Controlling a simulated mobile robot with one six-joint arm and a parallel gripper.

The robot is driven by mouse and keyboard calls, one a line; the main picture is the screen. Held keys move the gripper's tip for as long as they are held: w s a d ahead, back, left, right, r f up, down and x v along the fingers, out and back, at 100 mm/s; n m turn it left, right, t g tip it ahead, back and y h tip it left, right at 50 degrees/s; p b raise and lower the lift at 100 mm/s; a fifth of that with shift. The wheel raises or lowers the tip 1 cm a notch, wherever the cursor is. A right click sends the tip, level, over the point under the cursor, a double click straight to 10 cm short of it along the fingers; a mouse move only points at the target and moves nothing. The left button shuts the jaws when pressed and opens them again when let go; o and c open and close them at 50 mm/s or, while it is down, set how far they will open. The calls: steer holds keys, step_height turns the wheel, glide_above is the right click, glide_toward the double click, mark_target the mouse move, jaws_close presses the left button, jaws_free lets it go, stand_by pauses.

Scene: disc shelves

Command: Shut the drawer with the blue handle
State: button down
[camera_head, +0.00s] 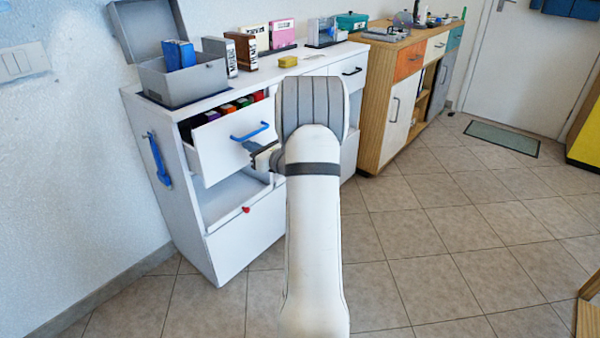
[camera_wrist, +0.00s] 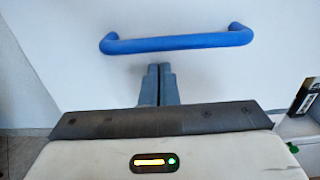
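The drawer (camera_head: 222,148) with the blue handle (camera_head: 250,132) is at the top left of the white cabinet. It is pulled out, and colourful items show inside it. The wrist view shows the blue handle (camera_wrist: 178,42) across the white drawer front (camera_wrist: 75,60). My gripper (camera_wrist: 159,70) has its two grey fingers together with nothing between them. The fingers are just below the handle in that view and point at the drawer front; I cannot tell whether they touch it. In the head view my gripper (camera_head: 256,150) is beside the drawer front, partly hidden by my arm.
An open grey box (camera_head: 185,83) and several small items stand on the white cabinet (camera_head: 175,190). Tiled floor (camera_head: 450,230) is clear to the right.

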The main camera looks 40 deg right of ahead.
steer(key=w, duration=0.7)
steer(key=shift+w+a, duration=0.35)
steer(key=shift+w+r, duration=0.2)
steer(key=shift+w, duration=0.05)
